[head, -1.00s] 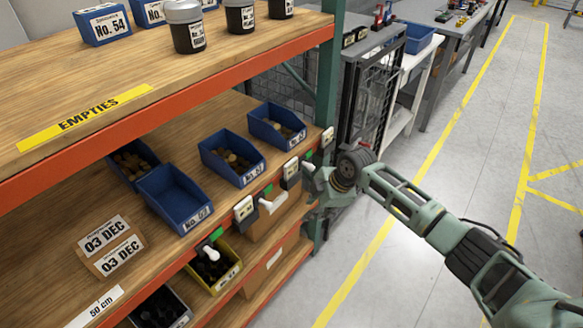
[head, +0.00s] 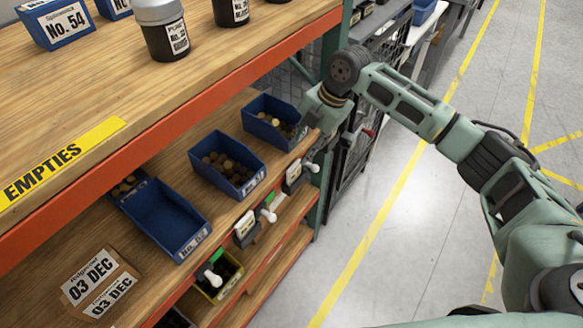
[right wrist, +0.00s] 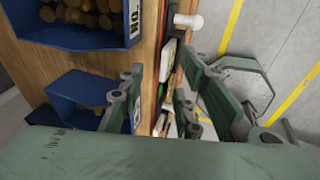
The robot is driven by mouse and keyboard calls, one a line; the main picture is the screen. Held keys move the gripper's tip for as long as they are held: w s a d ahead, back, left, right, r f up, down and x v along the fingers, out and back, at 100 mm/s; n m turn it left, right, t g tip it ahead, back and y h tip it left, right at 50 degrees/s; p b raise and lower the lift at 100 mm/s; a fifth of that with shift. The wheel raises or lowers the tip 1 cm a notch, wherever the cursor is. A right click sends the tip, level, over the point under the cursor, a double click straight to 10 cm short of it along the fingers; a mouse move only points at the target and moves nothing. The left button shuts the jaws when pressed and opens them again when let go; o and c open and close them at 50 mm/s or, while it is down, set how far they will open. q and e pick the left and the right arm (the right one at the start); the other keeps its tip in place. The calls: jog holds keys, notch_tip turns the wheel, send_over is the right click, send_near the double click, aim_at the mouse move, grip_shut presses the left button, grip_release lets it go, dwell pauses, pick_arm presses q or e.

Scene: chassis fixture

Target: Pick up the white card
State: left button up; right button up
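Small white cards sit along the front edge of the middle shelf in the head view, one nearer (head: 246,227) and one farther (head: 293,173). I cannot tell which one the task means. My right gripper (head: 318,110) is at the far end of this shelf, beyond the farther card, its fingertips partly hidden. In the right wrist view the right gripper (right wrist: 158,98) has its fingers apart, with the shelf edge and white card-like pieces (right wrist: 167,63) showing between and behind them. No card is held. My left gripper is not in view.
Blue bins (head: 190,160) stand on the middle shelf (head: 145,260), close behind its edge. White knobs (head: 270,215) stick out from that edge. The upper shelf's orange beam (head: 170,118) runs above. A green post (head: 333,50) stands near my right gripper. The floor at right is open.

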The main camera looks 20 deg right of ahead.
aim_at(294, 165)
jog(key=f, duration=0.1)
jog(key=s+a+f+p, duration=0.1)
jog(key=shift+s+a+f+p, duration=0.15)
jog(key=shift+a+f+p, duration=0.1)
jog(key=shift+f+p, duration=0.15)
jog(key=shift+x, duration=1.2)
jog(key=shift+f, duration=0.25)
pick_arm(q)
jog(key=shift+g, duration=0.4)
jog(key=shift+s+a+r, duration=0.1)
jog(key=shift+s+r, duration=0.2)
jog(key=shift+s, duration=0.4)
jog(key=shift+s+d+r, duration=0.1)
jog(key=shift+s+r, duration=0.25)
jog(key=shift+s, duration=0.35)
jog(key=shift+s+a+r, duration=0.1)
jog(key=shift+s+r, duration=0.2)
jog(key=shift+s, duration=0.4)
pick_arm(e)
grip_shut()
